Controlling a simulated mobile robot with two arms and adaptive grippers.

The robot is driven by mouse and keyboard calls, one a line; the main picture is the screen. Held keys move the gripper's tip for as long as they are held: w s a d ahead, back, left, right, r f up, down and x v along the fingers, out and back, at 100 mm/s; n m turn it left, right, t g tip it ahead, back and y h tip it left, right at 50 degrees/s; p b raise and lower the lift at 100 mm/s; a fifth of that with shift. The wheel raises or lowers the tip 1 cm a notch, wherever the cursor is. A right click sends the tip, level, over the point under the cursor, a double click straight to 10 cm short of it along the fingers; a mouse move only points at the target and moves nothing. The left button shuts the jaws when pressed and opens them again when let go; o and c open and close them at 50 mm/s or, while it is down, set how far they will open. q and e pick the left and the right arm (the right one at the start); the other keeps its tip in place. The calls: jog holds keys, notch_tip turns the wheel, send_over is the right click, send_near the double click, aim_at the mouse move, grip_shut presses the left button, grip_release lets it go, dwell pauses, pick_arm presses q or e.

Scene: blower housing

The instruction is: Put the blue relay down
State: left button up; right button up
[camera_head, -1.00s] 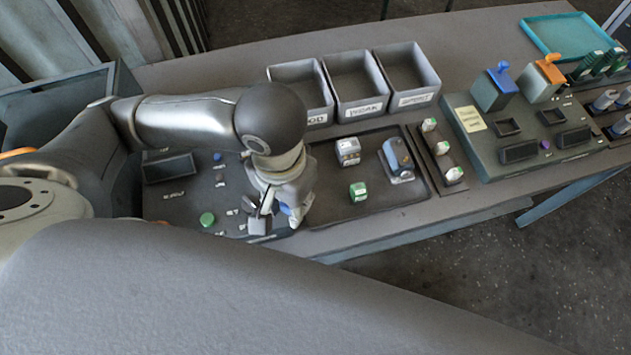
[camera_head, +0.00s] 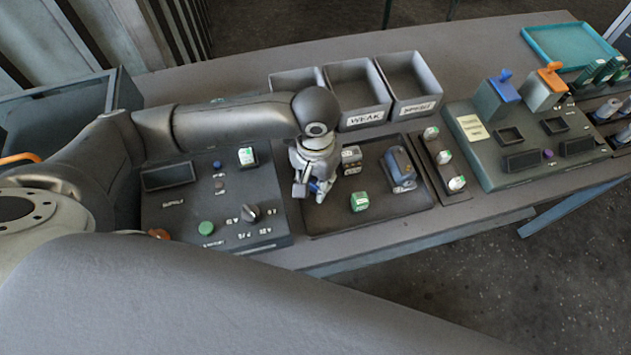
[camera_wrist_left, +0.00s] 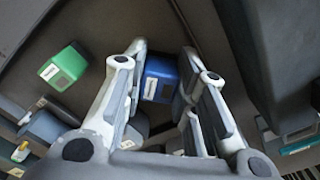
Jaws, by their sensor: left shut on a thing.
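My left gripper (camera_head: 313,193) is shut on the blue relay (camera_head: 318,186) above the left part of the dark mat or tray (camera_head: 335,222). In the left wrist view the blue relay (camera_wrist_left: 160,80) sits between the two fingers of the gripper (camera_wrist_left: 163,60). I cannot tell whether it touches the tray. In the head view most of the relay is hidden by the fingers. My right gripper is not in view.
On the tray are a green relay (camera_head: 359,201), a grey-white block (camera_head: 351,158) and a blue-grey device (camera_head: 400,168). A control panel (camera_head: 180,218) stands left. Labelled grey bins (camera_head: 357,92) stand behind. The tray's front left is clear.

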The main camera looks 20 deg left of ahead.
aim_at(316, 182)
pick_arm(q)
jog(key=shift+f, duration=0.65)
jog(key=o, duration=0.8)
jog(key=shift+f, duration=0.1)
jog(key=shift+o, duration=0.2)
notch_tip(316, 182, up, 12)
jog(key=shift+b, duration=0.45)
